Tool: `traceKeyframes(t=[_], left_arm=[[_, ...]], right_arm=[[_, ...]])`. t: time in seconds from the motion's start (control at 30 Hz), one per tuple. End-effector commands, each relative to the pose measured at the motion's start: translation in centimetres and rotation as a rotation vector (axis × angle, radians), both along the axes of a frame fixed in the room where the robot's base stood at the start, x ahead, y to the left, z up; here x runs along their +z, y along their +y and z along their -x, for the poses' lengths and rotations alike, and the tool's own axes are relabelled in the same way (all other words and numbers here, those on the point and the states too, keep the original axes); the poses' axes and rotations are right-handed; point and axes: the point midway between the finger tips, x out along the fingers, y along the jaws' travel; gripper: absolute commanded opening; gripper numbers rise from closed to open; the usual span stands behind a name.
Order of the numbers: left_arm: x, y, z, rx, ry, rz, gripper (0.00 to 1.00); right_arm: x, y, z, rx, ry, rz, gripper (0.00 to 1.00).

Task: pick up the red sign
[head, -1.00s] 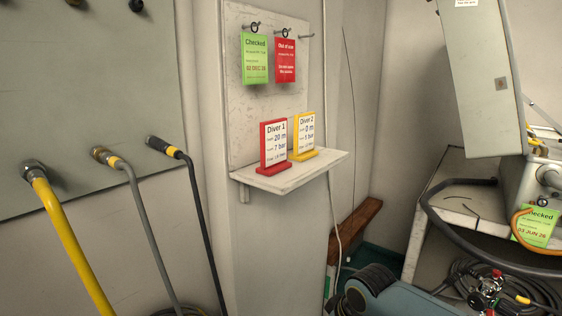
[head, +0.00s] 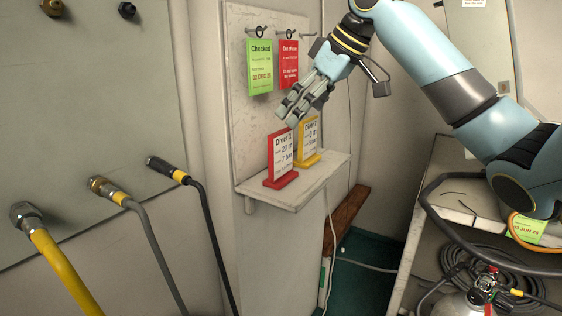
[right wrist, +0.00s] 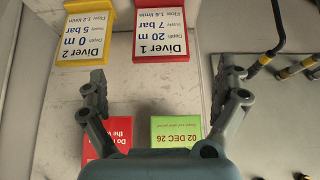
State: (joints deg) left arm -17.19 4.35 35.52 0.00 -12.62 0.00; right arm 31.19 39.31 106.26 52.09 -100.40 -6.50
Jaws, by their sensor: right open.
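The red sign (head: 283,157), a red-framed stand with a white "Diver 1" face, stands upright on the small wall shelf (head: 292,193). In the right wrist view the red sign (right wrist: 161,32) appears upside down at the top, beyond the fingertips and between their lines. My right gripper (head: 291,111) is open and empty, just above the red sign in the head view, and covers a bit of its top edge. In the right wrist view its fingers (right wrist: 164,75) are spread wide, with a gap to the sign. My left gripper is not in view.
A yellow "Diver 2" sign (head: 307,141) stands close to the right of the red one. A green "Checked" tag (head: 260,68) and a red "Out of use" tag (head: 289,62) hang from hooks above. Hoses (head: 140,225) run from the panel at left.

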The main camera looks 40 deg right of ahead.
Motion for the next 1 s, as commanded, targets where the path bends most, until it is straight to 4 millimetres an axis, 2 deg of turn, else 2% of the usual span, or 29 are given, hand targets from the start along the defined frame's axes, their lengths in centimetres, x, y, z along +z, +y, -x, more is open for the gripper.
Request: traceKeyframes(t=[0.07,0.3,0.47,0.73,1.0], left_arm=[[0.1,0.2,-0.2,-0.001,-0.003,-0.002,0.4],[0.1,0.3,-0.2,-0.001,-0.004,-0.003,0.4],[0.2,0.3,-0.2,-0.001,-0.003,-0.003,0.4],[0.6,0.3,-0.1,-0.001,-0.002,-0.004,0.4],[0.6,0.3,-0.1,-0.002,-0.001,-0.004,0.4]], right_arm=[[0.0,-0.1,-0.6,0.001,-0.003,-0.008,1.0],[-3.1,0.7,-2.5,0.002,-0.002,-0.01,1.0],[-4.2,1.0,-3.1,0.002,-0.003,-0.008,1.0],[-7.7,2.1,-4.8,0.001,-0.003,-0.009,1.0],[-8.4,2.2,-5.2,0.001,-0.004,-0.006,1.0]])
